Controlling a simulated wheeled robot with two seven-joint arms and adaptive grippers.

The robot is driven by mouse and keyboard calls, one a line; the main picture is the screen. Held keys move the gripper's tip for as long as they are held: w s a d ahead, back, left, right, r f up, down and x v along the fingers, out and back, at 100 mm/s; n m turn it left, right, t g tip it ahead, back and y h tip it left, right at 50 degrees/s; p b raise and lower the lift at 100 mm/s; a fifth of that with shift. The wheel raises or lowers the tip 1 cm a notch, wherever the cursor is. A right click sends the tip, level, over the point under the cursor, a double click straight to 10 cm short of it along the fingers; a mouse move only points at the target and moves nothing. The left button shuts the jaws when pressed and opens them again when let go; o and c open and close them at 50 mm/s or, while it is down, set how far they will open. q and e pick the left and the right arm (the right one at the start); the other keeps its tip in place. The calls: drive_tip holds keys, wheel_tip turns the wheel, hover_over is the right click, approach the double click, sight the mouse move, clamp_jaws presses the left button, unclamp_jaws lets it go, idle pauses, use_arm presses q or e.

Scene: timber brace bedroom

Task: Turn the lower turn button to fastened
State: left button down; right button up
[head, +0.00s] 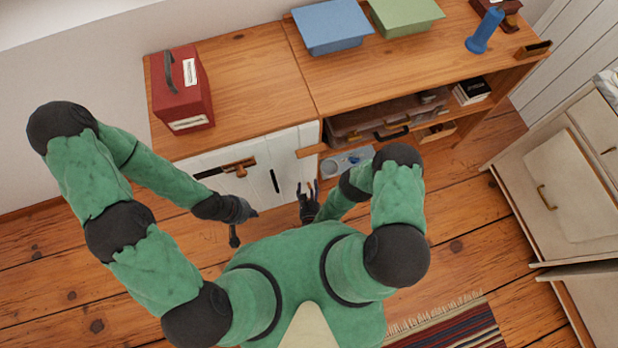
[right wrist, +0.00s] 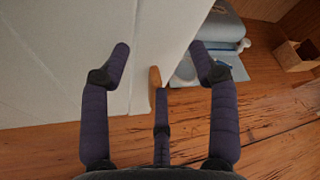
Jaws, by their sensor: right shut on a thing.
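The lower turn button (right wrist: 154,76) is a small wooden piece at the edge of the white door (right wrist: 95,55) in the right wrist view. Its long side lies along that edge. My right gripper (right wrist: 160,68) is at the button: its middle finger overlaps the button's near end, and the two outer fingers stand to either side. In the head view my right gripper (head: 309,192) is low in front of the cabinet, and I cannot make out the lower button there. My left gripper (head: 240,216) is in front of the door's left part; its fingers are unclear.
A wooden bar (head: 312,150) juts from the cabinet's upper right edge. Another wooden latch (head: 239,166) and a dark handle (head: 275,181) are on the white front. A red box (head: 181,90) stands on top. A blue-grey bin (head: 347,162) sits right of the door.

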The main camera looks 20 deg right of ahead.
drive_tip(key=shift+w+d+r, duration=0.1)
drive_tip(key=shift+w+r, duration=0.15)
drive_tip(key=shift+r, duration=0.4)
drive_tip(key=shift+w+d+r, duration=0.1)
drive_tip(key=shift+w+r, duration=0.15)
drive_tip(key=shift+r, duration=0.35)
drive_tip(key=shift+s+a+r, duration=0.15)
drive_tip(key=shift+s, duration=0.1)
drive_tip(key=shift+s+d+f, duration=0.25)
drive_tip(key=shift+s+f, duration=0.1)
drive_tip(key=shift+f, duration=0.1)
drive_tip(key=shift+s+f+m+y+p, duration=1.15)
drive_tip(key=shift+s+f+m+y, duration=1.05)
drive_tip(key=shift+s, duration=2.45)
drive_tip(key=w+f+h+b, duration=0.1)
drive_tip(key=w+f+b, duration=0.1)
drive_tip(key=w, duration=0.8)
drive_tip(key=shift+f+m+g, duration=0.3)
drive_tip(key=shift+f+m, duration=0.1)
drive_tip(key=shift+f, duration=0.2)
drive_tip(key=shift+d, duration=0.1)
clamp_jaws()
